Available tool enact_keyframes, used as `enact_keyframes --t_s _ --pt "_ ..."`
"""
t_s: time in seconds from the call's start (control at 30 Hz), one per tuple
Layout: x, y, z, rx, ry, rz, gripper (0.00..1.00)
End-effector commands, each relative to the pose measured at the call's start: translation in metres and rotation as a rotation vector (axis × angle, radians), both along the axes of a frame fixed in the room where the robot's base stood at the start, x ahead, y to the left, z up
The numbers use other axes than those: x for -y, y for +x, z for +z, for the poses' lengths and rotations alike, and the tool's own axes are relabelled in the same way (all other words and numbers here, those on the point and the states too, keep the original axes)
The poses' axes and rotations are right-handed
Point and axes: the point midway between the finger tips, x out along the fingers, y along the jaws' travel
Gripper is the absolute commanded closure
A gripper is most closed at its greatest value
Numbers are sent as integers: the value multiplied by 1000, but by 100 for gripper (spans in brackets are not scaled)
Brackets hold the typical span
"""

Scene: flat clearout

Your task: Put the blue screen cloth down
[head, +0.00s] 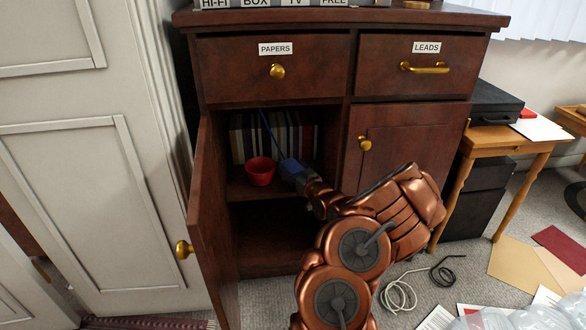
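My gripper (297,170) reaches into the open left compartment of the dark wooden cabinet (350,110), above its shelf. Blue material, which looks like the blue screen cloth (289,166), is at the fingertips, and the gripper appears shut on it. A thin blue strip rises from there up and to the left, in front of a row of books; I cannot tell if it is part of the cloth. The fingers are small and partly hidden by my wrist. A red bowl (260,171) stands on the shelf just left of the gripper.
The cabinet's left door (212,225) stands open. Striped book spines (245,138) fill the shelf's back. The lower compartment (270,240) looks empty. The PAPERS drawer (300,70) and LEADS drawer (425,80) are shut. A cable (400,292) and papers lie on the carpet at right.

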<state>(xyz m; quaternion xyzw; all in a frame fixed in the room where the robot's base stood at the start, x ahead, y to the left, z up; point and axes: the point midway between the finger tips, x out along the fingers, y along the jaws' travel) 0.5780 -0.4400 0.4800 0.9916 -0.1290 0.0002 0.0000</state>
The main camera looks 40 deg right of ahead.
Motion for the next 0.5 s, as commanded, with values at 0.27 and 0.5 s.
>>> enact_keyframes --t_s 0.27,0.5 --pt "0 0 0 0 0 0 8" --pt "0 0 4 2 -1 0 8"
